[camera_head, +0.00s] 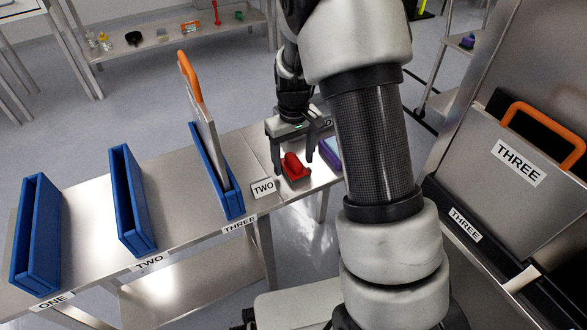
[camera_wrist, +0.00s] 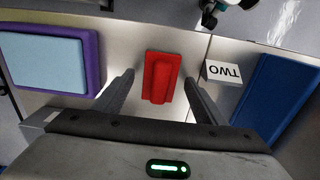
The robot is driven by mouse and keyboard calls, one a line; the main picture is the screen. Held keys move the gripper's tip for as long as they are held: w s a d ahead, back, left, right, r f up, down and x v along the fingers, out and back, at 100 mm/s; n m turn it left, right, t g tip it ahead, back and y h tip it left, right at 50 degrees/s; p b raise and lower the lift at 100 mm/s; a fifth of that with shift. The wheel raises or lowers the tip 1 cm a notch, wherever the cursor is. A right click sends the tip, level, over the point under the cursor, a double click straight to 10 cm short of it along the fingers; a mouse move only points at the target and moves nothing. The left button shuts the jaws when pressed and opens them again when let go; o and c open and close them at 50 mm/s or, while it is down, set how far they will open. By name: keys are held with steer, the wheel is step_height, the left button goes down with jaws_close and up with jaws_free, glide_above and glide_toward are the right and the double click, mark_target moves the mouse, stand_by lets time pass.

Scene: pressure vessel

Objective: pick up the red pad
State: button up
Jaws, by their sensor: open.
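The red pad (camera_head: 293,166) lies on the steel table, to the right of the TWO sign in the head view. It is a red block with a raised ridge along it. In the wrist view the red pad (camera_wrist: 161,78) lies between the two fingers, with gaps on both sides. My gripper (camera_head: 293,163) is open and points down around the pad in the head view. In the wrist view my gripper (camera_wrist: 158,92) shows no finger touching the pad. I cannot tell the exact height of the fingertips above the table.
A purple tray (camera_wrist: 94,62) with a light blue top lies beside the pad. The TWO sign (camera_wrist: 222,72) stands on the other side, near a blue holder (camera_wrist: 272,95). Blue holder three (camera_head: 233,203) holds an orange-handled plate (camera_head: 203,120). Blue holders two (camera_head: 131,200) and one (camera_head: 37,235) look empty.

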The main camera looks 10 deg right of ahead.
mark_target(294, 159)
steer(key=c, duration=1.1)
steer(key=shift+r, duration=0.1)
steer(key=shift+c, duration=0.2)
step_height(294, 159, up, 10)
steer(key=p, duration=0.2)
steer(key=shift+p, duration=0.35)
steer(key=o, duration=0.4)
steer(key=c, duration=0.8)
